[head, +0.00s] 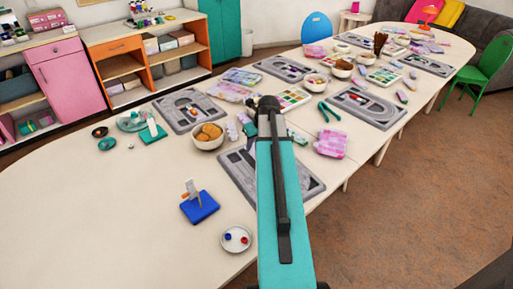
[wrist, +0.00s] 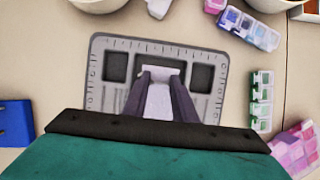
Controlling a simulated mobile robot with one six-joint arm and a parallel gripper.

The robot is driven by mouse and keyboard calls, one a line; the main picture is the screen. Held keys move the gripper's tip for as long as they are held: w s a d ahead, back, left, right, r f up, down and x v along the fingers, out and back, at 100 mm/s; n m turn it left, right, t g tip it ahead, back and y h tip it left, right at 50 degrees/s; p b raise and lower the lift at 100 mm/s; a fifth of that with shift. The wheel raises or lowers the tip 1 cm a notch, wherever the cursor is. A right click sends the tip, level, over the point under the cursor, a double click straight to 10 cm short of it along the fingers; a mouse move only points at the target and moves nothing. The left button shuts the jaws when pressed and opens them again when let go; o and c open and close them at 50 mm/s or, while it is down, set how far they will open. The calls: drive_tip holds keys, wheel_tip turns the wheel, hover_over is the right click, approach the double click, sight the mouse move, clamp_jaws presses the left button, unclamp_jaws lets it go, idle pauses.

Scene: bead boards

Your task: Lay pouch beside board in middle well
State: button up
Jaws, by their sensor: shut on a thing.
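In the wrist view, a grey bead board (wrist: 98,92) lies under my gripper (wrist: 160,76), with dark recessed wells along its far side. My gripper is shut on a pale lavender-white pouch (wrist: 160,103), which lies between its two dark fingers. The pouch and fingers overlap the middle well, covering most of it. The left well (wrist: 116,67) and right well (wrist: 200,78) look empty. I cannot tell whether the pouch touches the board. In the head view, my arm hides the pouch and the middle of the board (head: 306,186).
In the head view, a bowl of orange-brown items (head: 208,136) stands behind the board. A pink bead case (head: 331,142) lies to its right. A blue stand (head: 200,207) and a white dish (head: 236,239) are to its left.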

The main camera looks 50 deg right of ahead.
sight(254, 149)
drive_tip(key=shift+f+p, duration=0.35)
drive_tip(key=shift+f, duration=1.4)
drive_tip(key=shift+f, duration=0.1)
drive_tip(key=o, duration=1)
drive_tip(key=b+v, duration=0.1)
drive_tip(key=v, duration=1.1)
drive_tip(key=shift+s, duration=0.15)
